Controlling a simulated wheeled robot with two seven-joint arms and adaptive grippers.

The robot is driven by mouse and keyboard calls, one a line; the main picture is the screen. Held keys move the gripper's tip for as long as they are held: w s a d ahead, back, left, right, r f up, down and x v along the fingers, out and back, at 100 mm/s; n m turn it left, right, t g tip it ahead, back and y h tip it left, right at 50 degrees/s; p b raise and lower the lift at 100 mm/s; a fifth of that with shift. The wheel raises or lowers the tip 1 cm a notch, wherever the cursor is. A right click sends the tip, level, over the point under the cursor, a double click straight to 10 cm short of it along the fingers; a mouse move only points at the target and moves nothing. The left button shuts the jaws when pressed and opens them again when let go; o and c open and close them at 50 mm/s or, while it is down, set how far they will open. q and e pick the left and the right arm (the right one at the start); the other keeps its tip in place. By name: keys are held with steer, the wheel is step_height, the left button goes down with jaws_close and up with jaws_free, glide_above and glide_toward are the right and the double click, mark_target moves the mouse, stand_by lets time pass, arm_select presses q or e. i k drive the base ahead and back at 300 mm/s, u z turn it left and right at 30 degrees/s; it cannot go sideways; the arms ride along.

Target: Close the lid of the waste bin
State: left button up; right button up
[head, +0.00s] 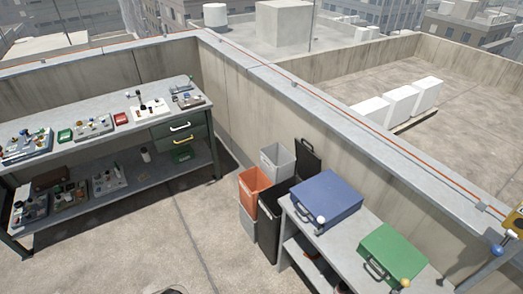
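A dark waste bin (268,232) stands on the floor near the parapet wall, beside a small grey table. Its black lid (308,158) appears raised upright behind it, close to the wall. The bin is open at the top. The table and the blue case hide part of its right side and the lower part of the lid. Neither of my grippers is in view.
An orange bin (253,188) and a light grey bin (279,163) stand against the dark bin. A blue case (327,198) and a green case (391,252) lie on the small table (341,243). A workbench (70,155) stands left; the floor between is clear.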

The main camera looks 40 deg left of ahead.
mark_target(309, 165)
steer(key=u, duration=1.3)
steer(key=i, duration=0.55)
steer(key=z, duration=0.3)
